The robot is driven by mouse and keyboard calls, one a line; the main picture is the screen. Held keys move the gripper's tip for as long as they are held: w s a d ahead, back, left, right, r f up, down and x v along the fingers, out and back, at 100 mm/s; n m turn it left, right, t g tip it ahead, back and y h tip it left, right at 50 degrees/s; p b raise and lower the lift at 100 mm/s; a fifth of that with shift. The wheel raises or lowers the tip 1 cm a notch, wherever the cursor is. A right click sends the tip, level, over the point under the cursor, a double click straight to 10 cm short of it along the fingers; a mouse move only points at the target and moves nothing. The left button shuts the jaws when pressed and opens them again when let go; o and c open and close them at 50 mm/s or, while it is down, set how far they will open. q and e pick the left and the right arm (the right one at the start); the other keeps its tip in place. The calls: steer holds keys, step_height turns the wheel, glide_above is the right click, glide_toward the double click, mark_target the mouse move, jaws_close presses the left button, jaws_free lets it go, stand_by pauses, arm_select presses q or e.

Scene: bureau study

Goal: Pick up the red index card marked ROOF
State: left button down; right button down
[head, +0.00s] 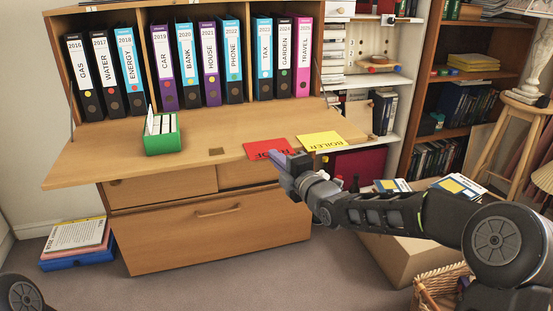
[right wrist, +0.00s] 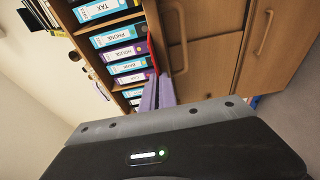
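The red index card (head: 267,148) lies flat at the front edge of the bureau's writing flap. Its right part is hidden behind my right gripper (head: 291,162), and only the start of its word shows. In the right wrist view the red card (right wrist: 151,52) is a thin strip, nearly edge-on, running up from the fingertips. The purple fingers of my right gripper (right wrist: 158,78) are close together there, shut with the card's edge between them. My left gripper is out of view.
A yellow card marked BOILER (head: 320,141) lies right of the red one. A green card box (head: 162,136) stands on the writing flap (head: 100,164), left of the cards. Labelled binders (head: 187,65) line the back. A cardboard box (head: 400,260) stands below my right arm.

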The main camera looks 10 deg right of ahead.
stand_by(0.4)
steer(key=s+b, duration=0.2)
steer(key=s, duration=0.4)
steer(key=shift+d, duration=0.2)
stand_by(0.5)
